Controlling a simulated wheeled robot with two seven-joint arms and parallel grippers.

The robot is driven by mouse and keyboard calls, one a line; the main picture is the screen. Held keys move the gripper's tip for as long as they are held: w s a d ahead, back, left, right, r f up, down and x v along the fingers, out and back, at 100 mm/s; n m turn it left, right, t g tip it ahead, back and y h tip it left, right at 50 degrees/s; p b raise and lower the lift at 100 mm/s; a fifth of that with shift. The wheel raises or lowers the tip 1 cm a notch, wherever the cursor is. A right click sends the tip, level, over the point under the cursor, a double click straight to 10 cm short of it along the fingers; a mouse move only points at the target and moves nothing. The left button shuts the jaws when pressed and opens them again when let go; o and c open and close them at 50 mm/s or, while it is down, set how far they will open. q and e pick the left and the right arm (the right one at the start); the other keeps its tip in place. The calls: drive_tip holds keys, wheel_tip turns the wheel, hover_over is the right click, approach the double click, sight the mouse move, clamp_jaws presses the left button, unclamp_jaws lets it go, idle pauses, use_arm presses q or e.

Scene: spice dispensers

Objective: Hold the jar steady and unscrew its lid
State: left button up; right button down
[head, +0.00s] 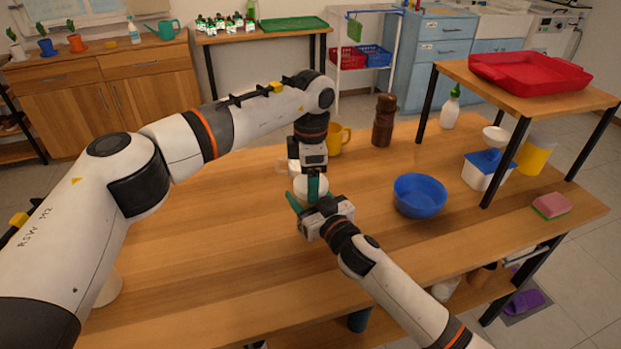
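A pale, whitish jar (300,190) stands on the wooden table, largely hidden by both grippers; its lid cannot be told apart. My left gripper (312,184) points down over the jar from above. A teal finger, apparently its own, hangs upright in front of the jar; its other finger is hidden. My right gripper (298,203) comes from the lower right, low at the jar's near side. One teal finger shows, angled to the left; the other is hidden. Whether either gripper touches or grips the jar cannot be told.
A yellow mug (338,138) and a brown grinder (383,120) stand behind the grippers. A blue bowl (419,195) and a blue-lidded tub (484,170) are to the right. A raised shelf (449,70) bears a red tray (529,72). The table's left front is largely clear.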

use_arm(q)
drive_tip(key=r, duration=0.4)
drive_tip(key=shift+s+d+r, duration=0.2)
drive_tip(key=shift+s+d, duration=0.05)
drive_tip(key=shift+c, duration=0.5)
use_arm(e)
drive_tip(key=shift+d+f, duration=0.2)
drive_tip(key=shift+f, duration=0.15)
use_arm(q)
drive_tip(key=m, duration=0.1)
drive_tip(key=r+m, duration=0.1)
drive_tip(key=m, duration=0.1)
drive_tip(key=shift+w+r, duration=0.15)
drive_tip(key=shift+r, duration=0.15)
drive_tip(key=m, duration=0.1)
drive_tip(key=r+m, duration=0.1)
drive_tip(key=m, duration=0.1)
drive_tip(key=shift+r+m, duration=0.15)
drive_tip(key=shift+m, duration=0.15)
use_arm(e)
drive_tip(key=shift+a, duration=0.1)
use_arm(q)
drive_tip(key=shift+w+f, duration=0.1)
drive_tip(key=shift+f, duration=3.8)
drive_tip(key=shift+c, duration=0.5)
use_arm(e)
drive_tip(key=shift+r, duration=0.1)
